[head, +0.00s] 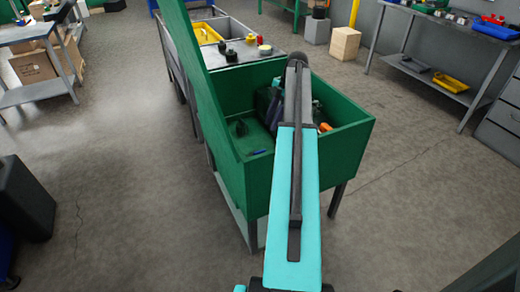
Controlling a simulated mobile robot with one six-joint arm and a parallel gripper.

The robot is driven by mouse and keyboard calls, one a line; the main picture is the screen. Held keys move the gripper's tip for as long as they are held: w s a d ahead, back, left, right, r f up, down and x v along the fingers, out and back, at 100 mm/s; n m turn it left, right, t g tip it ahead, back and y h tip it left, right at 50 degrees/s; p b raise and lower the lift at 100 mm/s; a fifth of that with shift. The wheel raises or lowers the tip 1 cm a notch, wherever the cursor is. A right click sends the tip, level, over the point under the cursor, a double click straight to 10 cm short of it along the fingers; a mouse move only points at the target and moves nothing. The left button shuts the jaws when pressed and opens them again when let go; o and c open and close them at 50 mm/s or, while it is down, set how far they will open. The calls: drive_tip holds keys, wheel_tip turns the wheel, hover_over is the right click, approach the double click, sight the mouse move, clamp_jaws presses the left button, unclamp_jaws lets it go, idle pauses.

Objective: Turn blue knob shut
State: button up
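I cannot make out a blue knob for certain in the head view. A small blue item (258,152) lies on the floor of a green open-topped bin (346,150), near its front left corner; it is too small to identify. My teal and grey arm reaches up the picture across the bin. Dark and teal parts show on both sides of the arm inside the bin, perhaps my wrist. My gripper's fingers are not visible; the arm covers the middle of the bin.
A small black object (240,128) and an orange item (325,127) are in the bin. Behind it, a bench holds a yellow tray (207,33) and small round parts. A wooden block (345,44) stands on the floor.

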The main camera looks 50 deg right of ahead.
sight(261, 151)
drive_tip(key=shift+p+x, duration=0.65)
drive_tip(key=shift+x, duration=6.15)
drive_tip(key=shift+s+d, duration=0.1)
